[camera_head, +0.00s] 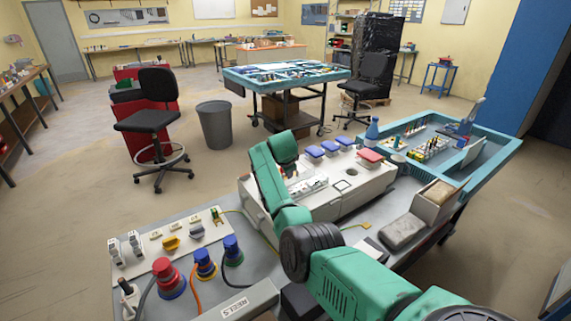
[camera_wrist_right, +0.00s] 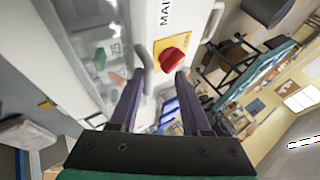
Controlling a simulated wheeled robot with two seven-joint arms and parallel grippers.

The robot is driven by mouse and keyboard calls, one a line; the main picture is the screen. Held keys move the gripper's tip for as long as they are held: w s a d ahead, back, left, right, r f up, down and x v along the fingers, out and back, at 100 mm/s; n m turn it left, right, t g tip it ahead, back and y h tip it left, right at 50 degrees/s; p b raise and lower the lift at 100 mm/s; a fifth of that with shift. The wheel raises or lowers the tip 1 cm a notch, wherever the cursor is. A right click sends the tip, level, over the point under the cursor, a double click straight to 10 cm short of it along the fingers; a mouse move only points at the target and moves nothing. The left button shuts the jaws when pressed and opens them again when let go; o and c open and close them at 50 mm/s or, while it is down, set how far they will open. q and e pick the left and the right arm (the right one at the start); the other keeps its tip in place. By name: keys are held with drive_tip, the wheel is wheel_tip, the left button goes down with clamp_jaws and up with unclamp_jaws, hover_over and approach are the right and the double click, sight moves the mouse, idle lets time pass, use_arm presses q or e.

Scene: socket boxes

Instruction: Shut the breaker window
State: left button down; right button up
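The white box (camera_head: 345,200) with the breakers stands on the grey table in the head view, and my right arm crosses in front of it. In the right wrist view, a clear breaker window (camera_wrist_right: 88,40) is at the upper left, with a green part and a number showing through it. I cannot tell how far it is swung. My right gripper (camera_wrist_right: 160,78) is open, with nothing between its dark fingers. Its left fingertip is close to a grey edge beside the window; contact is unclear. A red knob (camera_wrist_right: 172,61) on a yellow plate lies just beyond the fingertips. My left gripper is out of view.
A teal tray (camera_head: 487,166) stands at right, near a grey pad (camera_head: 403,231).

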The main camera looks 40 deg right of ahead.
drive_tip(key=b+v, duration=0.3)
drive_tip(key=v, duration=1.1)
